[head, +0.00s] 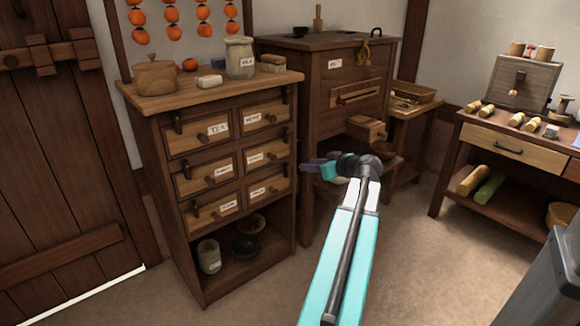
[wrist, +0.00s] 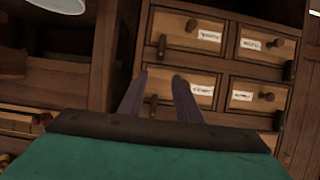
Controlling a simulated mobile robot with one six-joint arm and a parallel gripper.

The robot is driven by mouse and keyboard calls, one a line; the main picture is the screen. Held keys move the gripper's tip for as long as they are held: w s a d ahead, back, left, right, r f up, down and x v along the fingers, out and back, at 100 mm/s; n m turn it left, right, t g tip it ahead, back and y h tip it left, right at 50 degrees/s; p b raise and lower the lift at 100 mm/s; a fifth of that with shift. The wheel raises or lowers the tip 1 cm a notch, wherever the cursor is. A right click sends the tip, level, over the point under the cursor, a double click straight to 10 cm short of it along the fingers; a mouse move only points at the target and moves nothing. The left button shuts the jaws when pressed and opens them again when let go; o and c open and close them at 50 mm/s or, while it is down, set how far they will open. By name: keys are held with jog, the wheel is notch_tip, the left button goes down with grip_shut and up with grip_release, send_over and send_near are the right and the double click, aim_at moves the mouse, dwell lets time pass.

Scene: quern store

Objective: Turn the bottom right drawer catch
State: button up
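The cabinet (head: 165,215) has three rows of two drawers. The bottom right drawer (head: 266,190) is closed, with a label and a round knob. Its catch (head: 287,170) is a small dark bar at the drawer's right edge, roughly upright. The wrist view appears upside down, so there this drawer (wrist: 232,17) is in the upper left, with its catch (wrist: 162,45) beside it. My gripper (head: 303,165) points left at the cabinet's right side. In the wrist view its dark fingers (wrist: 159,75) are apart and empty, with the catch just beyond their tips. No contact is visible.
The middle right drawer's catch (wrist: 150,105) is close to the fingers. A wooden chest (head: 345,75) stands right of the cabinet, with a small box (head: 366,128) at its front. Floor in front is clear.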

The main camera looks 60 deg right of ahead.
aim_at(287, 164)
jog(key=b+x, duration=0.3)
jog(key=x, duration=0.9)
jog(key=shift+w+f+b, duration=0.1)
jog(key=shift+b, duration=0.3)
jog(key=shift+c, duration=0.2)
grip_shut()
